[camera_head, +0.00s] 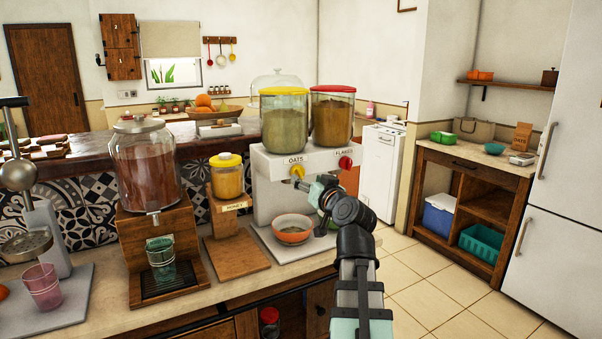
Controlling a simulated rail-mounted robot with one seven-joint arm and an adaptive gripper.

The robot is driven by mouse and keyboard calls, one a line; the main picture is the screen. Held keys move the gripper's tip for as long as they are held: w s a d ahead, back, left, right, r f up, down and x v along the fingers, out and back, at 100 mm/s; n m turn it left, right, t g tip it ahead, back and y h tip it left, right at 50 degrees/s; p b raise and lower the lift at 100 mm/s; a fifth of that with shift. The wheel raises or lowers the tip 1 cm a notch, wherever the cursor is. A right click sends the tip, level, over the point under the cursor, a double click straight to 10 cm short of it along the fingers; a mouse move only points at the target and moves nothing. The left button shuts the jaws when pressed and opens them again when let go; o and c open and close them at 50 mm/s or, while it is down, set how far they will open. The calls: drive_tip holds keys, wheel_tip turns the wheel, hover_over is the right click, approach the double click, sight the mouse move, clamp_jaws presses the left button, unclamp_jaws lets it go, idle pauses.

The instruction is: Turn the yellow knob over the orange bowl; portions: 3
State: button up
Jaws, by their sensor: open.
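The cereal dispenser (262,190) stands on the counter with two clear canisters. The yellow-lidded canister (284,122) is above the label OATS, and the red-lidded canister (332,118) is above FLAKES. The yellow knob (298,171) is on the dispenser's front under OATS. The orange bowl (292,236) sits upright on the dispenser's base below it, with some contents that I cannot make out clearly. My gripper (304,186) is open just below and right of the yellow knob. Whether it touches the knob I cannot tell.
A red knob (345,163) is close to the right, under FLAKES. A honey jar (227,178) on a wooden stand and a large drink dispenser (146,170) stand to the left. A pink cup (42,287) is at far left. Open floor lies to the right.

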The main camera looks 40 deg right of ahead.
sight(301, 174)
drive_tip(key=shift+x, duration=2.7)
drive_tip(key=shift+c, duration=0.4)
drive_tip(key=c, duration=1.1)
